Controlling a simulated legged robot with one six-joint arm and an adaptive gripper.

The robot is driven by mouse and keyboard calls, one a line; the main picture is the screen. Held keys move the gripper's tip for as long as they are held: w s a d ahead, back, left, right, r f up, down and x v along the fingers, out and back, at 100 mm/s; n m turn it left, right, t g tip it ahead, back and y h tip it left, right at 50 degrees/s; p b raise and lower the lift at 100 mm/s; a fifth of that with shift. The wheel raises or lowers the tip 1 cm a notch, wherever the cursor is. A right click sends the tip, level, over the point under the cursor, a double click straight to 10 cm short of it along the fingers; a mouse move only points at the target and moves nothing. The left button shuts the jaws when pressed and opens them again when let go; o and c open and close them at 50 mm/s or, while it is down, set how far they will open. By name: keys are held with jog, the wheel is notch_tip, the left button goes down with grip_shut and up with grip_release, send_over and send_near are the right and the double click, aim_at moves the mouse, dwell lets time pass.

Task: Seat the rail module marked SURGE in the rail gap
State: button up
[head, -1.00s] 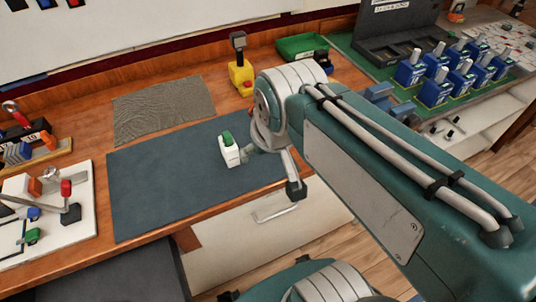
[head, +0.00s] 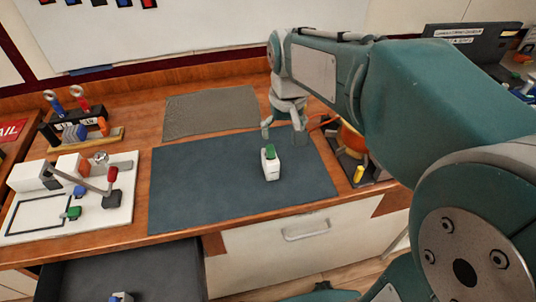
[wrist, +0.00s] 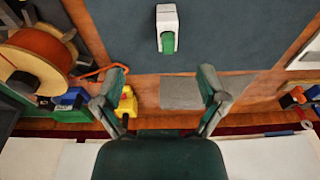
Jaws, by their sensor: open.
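In the wrist view the module (wrist: 167,28) is at the top centre, beyond my fingertips. My gripper (head: 284,134) is open and empty, behind the module near the mat's back edge and apart from it. In the wrist view my gripper (wrist: 162,82) has its two fingers spread wide. I cannot make out a rail gap in these views.
A grey textured mat (head: 212,110) lies behind. An orange spool (wrist: 35,52) is near the mat. An open drawer (head: 165,275) juts out below the bench's front.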

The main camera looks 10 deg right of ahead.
jog(key=g, duration=0.1)
send_near(270, 156)
jog(key=shift+w+d+f, duration=0.2)
jog(key=shift+w+d, duration=0.4)
jog(key=shift+w+f+g, duration=0.3)
jog(key=shift+w+f, duration=0.1)
notch_tip(270, 156, down, 5)
jog(key=shift+a+f, duration=0.1)
jog(key=shift+f, duration=0.05)
jog(key=f, duration=0.5)
jog(key=shift+a+f, duration=0.1)
jog(key=shift+a, duration=0.2)
jog(key=shift+c, duration=0.3)
grip_shut()
